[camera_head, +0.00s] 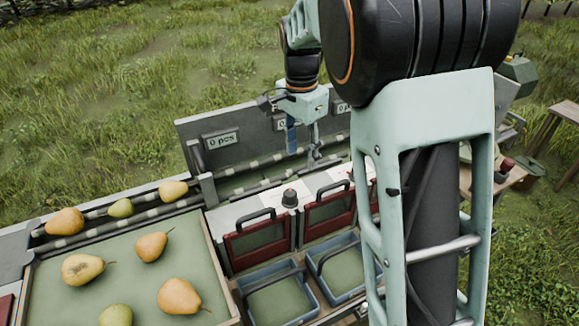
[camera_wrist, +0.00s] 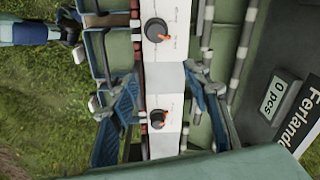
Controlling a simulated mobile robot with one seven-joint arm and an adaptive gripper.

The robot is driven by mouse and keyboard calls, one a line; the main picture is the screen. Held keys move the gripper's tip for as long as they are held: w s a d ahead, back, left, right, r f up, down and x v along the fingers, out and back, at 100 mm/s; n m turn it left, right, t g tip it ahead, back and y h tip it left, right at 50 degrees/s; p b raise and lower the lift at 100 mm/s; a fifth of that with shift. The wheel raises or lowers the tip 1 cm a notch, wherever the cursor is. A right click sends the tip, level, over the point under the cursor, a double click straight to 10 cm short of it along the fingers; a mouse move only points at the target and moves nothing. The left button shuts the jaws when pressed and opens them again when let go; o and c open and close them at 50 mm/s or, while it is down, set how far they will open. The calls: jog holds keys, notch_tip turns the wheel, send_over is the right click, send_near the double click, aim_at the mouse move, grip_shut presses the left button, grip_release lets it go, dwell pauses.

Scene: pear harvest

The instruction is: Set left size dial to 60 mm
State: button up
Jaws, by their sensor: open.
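The left size dial (camera_head: 289,198) is a dark round knob on the pale strip in the head view. The scale print is too small to read. A second dial (camera_wrist: 155,30) sits higher in the wrist view. My gripper (camera_head: 303,156) is open and empty, above the sorter and apart from the dial. In the wrist view, its blue-padded fingers (camera_wrist: 163,78) stand on both sides of the strip.
A tray (camera_head: 40,300) with several pears lies at left, beside a conveyor with more pears. Dark red flaps with black handles (camera_head: 258,243) and blue crates (camera_head: 275,287) are in front of the strip. A "0 pcs" display (camera_head: 222,140) is on the back panel. My arm hides the right side.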

aim_at(290, 192)
jog(key=shift+g, duration=0.3)
jog(key=a+f, duration=0.1)
jog(key=f, duration=0.3)
jog(key=s+a+f, duration=0.1)
jog(key=f, duration=0.3)
jog(key=a+f, duration=0.1)
jog(key=f, duration=0.3)
jog(key=shift+s+f, duration=0.1)
jog(key=shift+s, duration=0.1)
jog(key=c, duration=1.2)
jog(key=shift+o, duration=0.2)
